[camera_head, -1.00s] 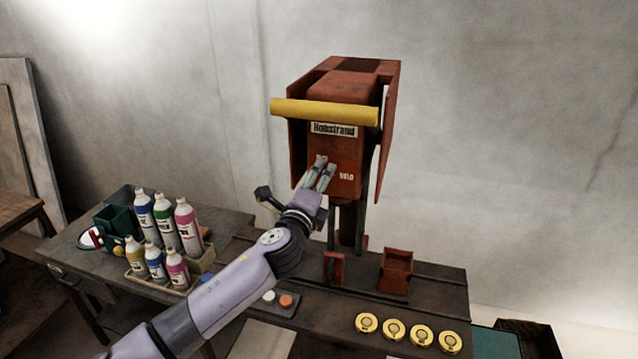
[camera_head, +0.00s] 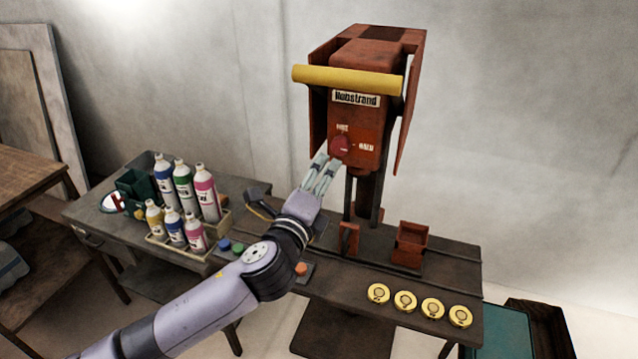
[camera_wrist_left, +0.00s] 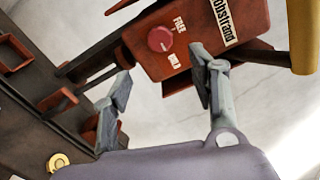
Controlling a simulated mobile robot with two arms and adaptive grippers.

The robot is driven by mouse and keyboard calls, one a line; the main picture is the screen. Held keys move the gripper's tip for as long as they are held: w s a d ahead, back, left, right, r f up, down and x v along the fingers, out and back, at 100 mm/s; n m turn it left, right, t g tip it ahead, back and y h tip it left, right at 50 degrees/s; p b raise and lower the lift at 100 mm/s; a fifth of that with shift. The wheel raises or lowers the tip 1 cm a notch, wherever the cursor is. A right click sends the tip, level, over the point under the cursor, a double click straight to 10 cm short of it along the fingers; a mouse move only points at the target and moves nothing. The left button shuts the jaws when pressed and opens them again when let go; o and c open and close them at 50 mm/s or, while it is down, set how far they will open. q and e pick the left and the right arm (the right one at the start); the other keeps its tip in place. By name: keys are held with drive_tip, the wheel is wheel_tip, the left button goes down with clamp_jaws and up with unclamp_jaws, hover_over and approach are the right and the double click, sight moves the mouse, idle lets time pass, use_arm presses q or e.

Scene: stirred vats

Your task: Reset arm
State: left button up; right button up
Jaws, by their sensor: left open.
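My left gripper (camera_head: 322,172) is open and empty, just left of and below the red knob (camera_head: 340,145) on the front of the red machine (camera_head: 368,115). In the left wrist view the knob (camera_wrist_left: 160,39) sits between the words FREE and HOLD, beyond the open fingers (camera_wrist_left: 160,88). I cannot tell whether a finger touches the machine's face. The machine carries a Hobstrand label and a yellow bar (camera_head: 348,80) across its upper front. My right gripper is not in view.
Paint bottles (camera_head: 183,188) stand in a tray at the left of the bench. A small red open box (camera_head: 410,245) stands right of the machine's posts. Several yellow discs (camera_head: 405,302) line the bench's front right. A teal surface (camera_head: 497,333) lies at the lower right.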

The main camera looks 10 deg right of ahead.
use_arm(q)
drive_tip(key=shift+s+a, duration=0.35)
drive_tip(key=shift+s, duration=0.1)
